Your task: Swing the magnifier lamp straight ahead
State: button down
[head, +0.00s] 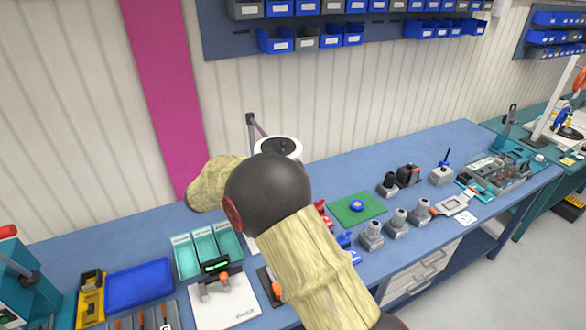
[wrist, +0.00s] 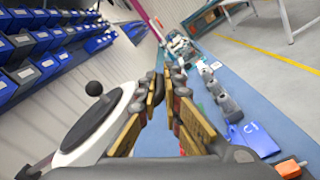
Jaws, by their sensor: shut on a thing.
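The magnifier lamp (head: 279,147) shows in the head view as a white round head with a dark centre, behind my arm. Its grey support arm (head: 256,126) rises at the wall side of the bench. In the wrist view the lamp's white head (wrist: 92,130) lies at the left, tilted, with a black knob on it. My gripper (wrist: 166,78) has its fingers close together beside the lamp head's edge, shut on part of the lamp. The exact gripped part is hidden between the fingers. In the head view my arm hides the gripper.
The blue bench (head: 330,170) holds teal bins (head: 208,246), a blue tray (head: 140,285), a green mat (head: 357,208) and several grey blocks. Blue bins hang on the wall rack (head: 310,40) above. The bench strip along the wall right of the lamp is mostly clear.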

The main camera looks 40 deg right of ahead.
jog(key=shift+a+f, duration=0.2)
jog(key=shift+a, duration=0.05)
jog(key=c, duration=2.2)
grip_release()
jog(key=shift+r, duration=0.1)
jog(key=w+a, duration=0.2)
jog(key=a, duration=0.9)
jog(key=shift+a, duration=0.35)
